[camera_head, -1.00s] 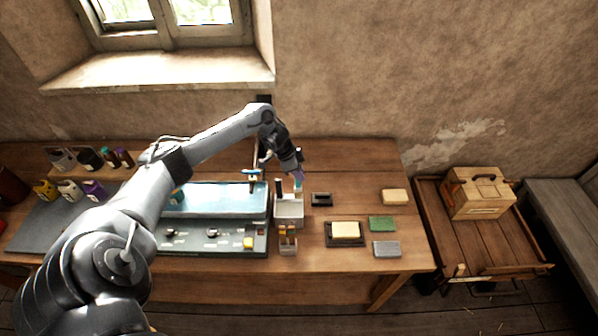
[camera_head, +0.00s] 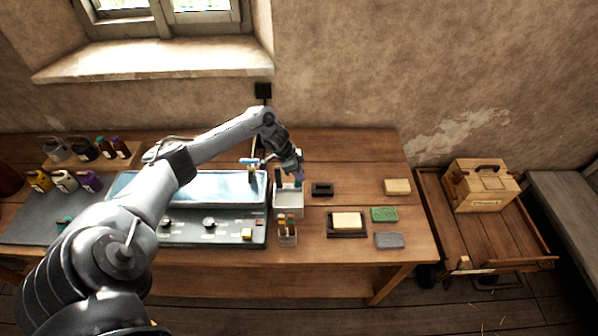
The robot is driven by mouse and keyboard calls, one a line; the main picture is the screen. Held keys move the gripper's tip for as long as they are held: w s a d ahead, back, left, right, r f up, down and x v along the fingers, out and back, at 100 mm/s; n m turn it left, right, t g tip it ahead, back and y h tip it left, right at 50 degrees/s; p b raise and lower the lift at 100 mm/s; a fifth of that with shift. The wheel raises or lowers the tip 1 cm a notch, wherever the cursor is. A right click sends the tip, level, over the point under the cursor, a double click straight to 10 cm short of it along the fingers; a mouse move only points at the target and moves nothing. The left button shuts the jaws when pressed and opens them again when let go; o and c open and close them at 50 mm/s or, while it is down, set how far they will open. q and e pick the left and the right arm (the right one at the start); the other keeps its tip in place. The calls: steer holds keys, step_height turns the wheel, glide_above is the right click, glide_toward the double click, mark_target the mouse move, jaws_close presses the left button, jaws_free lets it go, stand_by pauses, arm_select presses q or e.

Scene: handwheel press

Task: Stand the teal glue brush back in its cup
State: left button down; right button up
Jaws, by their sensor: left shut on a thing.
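My left arm comes in from the left and reaches over the table. Its gripper (camera_head: 298,178) is shut on the teal glue brush (camera_head: 299,184), of which only a small teal part shows below the fingers. The brush is at the back right of a pale, open-topped box-like cup (camera_head: 288,204). I cannot tell whether the brush's lower end is inside this cup or just above it. A dark upright handle also shows at the cup's back left. My right gripper is not in view.
A clear holder with several brushes (camera_head: 287,237) stands just in front of the cup. A blue tray (camera_head: 215,186) lies left. A black block (camera_head: 322,189) and several pads, one green (camera_head: 384,214), lie right. Bottles (camera_head: 66,181) stand far left.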

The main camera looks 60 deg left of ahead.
arm_select(q)
steer(key=shift+f, duration=0.15)
steer(key=c, duration=0.9)
jaws_free()
steer(key=shift+c, duration=0.2)
